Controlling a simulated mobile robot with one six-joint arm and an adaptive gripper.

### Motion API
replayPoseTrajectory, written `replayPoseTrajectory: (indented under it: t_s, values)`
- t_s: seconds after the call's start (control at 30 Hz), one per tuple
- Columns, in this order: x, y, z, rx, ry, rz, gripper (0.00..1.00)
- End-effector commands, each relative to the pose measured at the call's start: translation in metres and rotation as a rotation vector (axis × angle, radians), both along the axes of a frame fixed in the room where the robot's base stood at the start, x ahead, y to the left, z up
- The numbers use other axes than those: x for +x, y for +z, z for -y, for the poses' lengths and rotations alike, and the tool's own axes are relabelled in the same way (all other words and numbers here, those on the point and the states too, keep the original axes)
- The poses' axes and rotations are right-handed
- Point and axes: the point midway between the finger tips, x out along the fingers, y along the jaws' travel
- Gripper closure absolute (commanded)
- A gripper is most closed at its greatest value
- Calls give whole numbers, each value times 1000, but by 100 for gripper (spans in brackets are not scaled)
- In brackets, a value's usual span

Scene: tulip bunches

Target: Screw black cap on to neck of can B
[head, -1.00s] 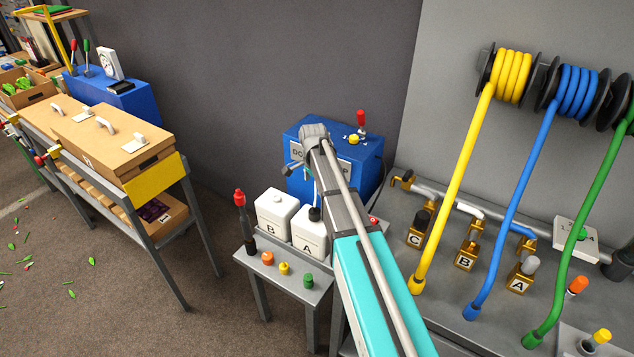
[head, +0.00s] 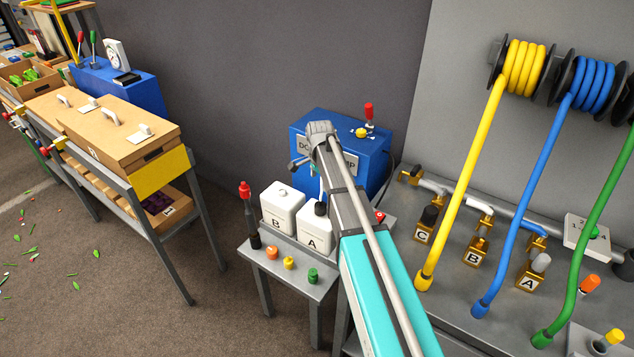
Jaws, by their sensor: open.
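Can B (head: 283,211) is a white can marked B on the small grey table, with a small white stub on its top. Can A (head: 313,236), also white, stands to its right, with a black cap (head: 320,208) on top. My gripper (head: 297,163), at the end of my arm, is small in view, above and behind the cans, in front of the blue box. It is open and looks empty; my arm partly hides it, and its fingertips are not clear. I see no contact with either can.
Orange (head: 271,252), yellow (head: 289,263) and green (head: 313,275) caps sit along the front of the small table (head: 290,285). A red-topped black tool (head: 247,205) stands at its left corner. A blue pump box (head: 352,150) is behind. Valves and coloured hoses fill the right bench.

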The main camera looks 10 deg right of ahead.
Motion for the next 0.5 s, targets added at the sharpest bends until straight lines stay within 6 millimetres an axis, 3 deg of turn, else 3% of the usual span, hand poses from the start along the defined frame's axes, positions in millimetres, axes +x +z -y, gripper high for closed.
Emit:
replayPoseTrajectory:
  t_s: [0.5]
  values:
    - [0,-44,-1,0,1,0,0]
